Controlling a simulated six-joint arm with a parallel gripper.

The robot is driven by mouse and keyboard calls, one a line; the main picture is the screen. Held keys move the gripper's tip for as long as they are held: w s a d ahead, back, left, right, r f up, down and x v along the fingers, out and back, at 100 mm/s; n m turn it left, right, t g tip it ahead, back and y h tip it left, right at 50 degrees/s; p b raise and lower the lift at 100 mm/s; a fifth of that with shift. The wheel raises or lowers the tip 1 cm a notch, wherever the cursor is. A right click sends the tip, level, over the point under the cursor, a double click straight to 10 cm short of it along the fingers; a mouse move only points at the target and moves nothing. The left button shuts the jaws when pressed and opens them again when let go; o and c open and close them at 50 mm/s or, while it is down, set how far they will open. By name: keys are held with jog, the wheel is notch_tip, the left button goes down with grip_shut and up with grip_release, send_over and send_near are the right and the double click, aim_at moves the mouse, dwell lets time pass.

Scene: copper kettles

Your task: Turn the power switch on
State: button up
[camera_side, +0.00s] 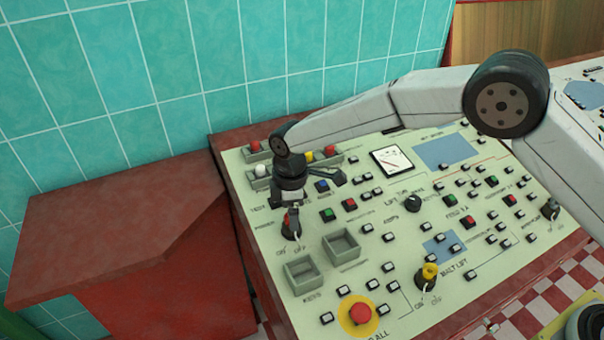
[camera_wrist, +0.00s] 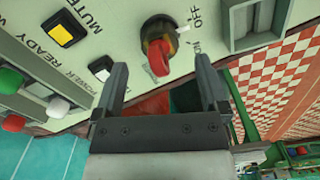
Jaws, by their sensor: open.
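The power switch is a dark rotary switch with a red knob (camera_side: 287,222), at the left of the cream control panel, with ON and OFF printed beside it. In the wrist view the red knob (camera_wrist: 159,58) is tilted, and a small white mark on its base faces the lettering. I cannot tell clearly which position it is in. My gripper (camera_side: 294,207) is directly above the switch, pointing down. In the wrist view my gripper (camera_wrist: 162,75) is open and empty, with the knob between and just beyond its fingertips. Whether it touches is unclear.
Two grey open trays (camera_side: 305,273) lie below the switch on the panel. A red emergency button (camera_side: 360,313) is at the front edge. A similar switch with a yellow knob (camera_side: 430,271) is to the right. Coloured lamps (camera_side: 308,148) line the back edge.

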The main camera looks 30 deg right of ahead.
jog(key=shift+f, duration=1.9)
grip_shut()
